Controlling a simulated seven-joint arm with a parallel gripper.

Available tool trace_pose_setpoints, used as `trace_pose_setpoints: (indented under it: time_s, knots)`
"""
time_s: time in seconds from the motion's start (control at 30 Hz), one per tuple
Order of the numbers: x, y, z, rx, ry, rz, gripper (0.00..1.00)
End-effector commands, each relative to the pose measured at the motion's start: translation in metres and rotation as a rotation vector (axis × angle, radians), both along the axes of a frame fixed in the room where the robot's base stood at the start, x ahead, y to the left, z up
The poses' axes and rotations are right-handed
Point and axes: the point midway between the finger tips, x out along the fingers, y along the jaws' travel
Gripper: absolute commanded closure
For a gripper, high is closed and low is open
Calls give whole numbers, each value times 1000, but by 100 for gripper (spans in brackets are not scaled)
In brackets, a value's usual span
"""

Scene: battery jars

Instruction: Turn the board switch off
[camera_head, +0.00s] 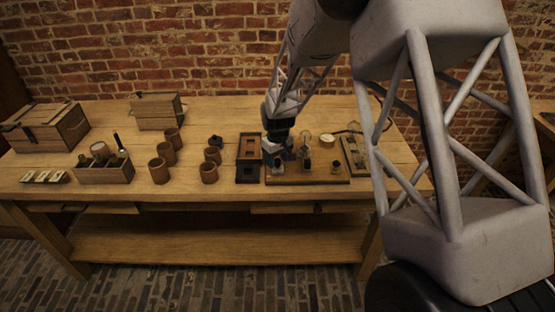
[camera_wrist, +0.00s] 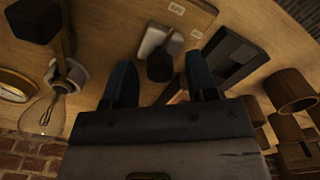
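The wooden board (camera_head: 335,179) lies on the bench, right of centre in the head view; it also fills the upper part of the wrist view (camera_wrist: 110,22). My gripper (camera_head: 279,160) is over the board's left part. In the wrist view my gripper (camera_wrist: 160,72) has its two dark fingers spread, one on each side of the knob, with gaps showing. The switch is mostly hidden by my gripper in the head view, and its on or off position cannot be told.
A glass bulb (camera_wrist: 45,112) stands on the board beside my gripper, with a round brass-rimmed gauge (camera_wrist: 16,85) nearby. A dark-framed tray (camera_head: 248,148) lies left of the board. Several brown cups (camera_head: 159,171) and a wooden carrier (camera_head: 104,174) stand farther left.

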Motion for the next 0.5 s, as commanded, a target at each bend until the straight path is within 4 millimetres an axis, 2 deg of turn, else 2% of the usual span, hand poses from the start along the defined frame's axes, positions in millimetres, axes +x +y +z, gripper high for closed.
trace_pose_setpoints:
  time_s: [0.3,0.5]
  knots:
    - [0,0,1,0,0,-1,47]
    - [0,0,11,0,-2,-1,47]
